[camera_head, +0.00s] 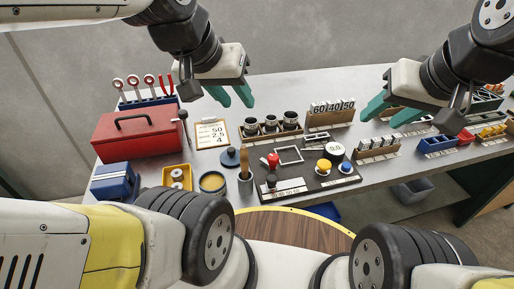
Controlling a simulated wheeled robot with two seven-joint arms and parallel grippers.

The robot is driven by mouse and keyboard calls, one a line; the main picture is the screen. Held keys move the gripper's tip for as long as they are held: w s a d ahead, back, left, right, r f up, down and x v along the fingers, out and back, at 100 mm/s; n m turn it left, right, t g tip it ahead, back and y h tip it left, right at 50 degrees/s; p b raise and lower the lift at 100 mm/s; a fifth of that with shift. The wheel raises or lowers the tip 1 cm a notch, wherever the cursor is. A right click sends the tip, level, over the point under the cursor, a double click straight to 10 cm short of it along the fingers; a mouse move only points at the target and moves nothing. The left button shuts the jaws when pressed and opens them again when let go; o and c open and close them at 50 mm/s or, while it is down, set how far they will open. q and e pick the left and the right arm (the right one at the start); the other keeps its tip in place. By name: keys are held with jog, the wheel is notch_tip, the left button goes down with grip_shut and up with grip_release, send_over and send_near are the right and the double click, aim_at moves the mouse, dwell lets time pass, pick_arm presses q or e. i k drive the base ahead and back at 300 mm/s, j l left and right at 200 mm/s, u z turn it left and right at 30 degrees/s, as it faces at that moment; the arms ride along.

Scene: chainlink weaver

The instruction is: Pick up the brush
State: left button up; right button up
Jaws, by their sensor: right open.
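What looks like the brush (244,158) stands upright with a wooden handle in a small dark holder (246,185) near the front edge of the workbench. Its bristles are hidden. My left gripper (235,97) hangs above the bench, behind and above the brush, with its teal fingers apart and nothing between them. My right gripper (389,113) is over the right half of the bench, open and empty, far from the brush.
Around the brush are a blue lid with a knob (230,158), a round tin (212,181) and a black control panel (322,178) with red, yellow and blue knobs. A red toolbox (136,136) stands at left. Cups (270,122) stand behind.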

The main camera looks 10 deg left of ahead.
aim_at(244, 156)
jog(key=k+j+u, duration=0.2)
jog(key=u, duration=0.2)
jog(key=k+j+u, duration=0.4)
jog(key=i+l, duration=0.05)
jog(key=l, duration=0.05)
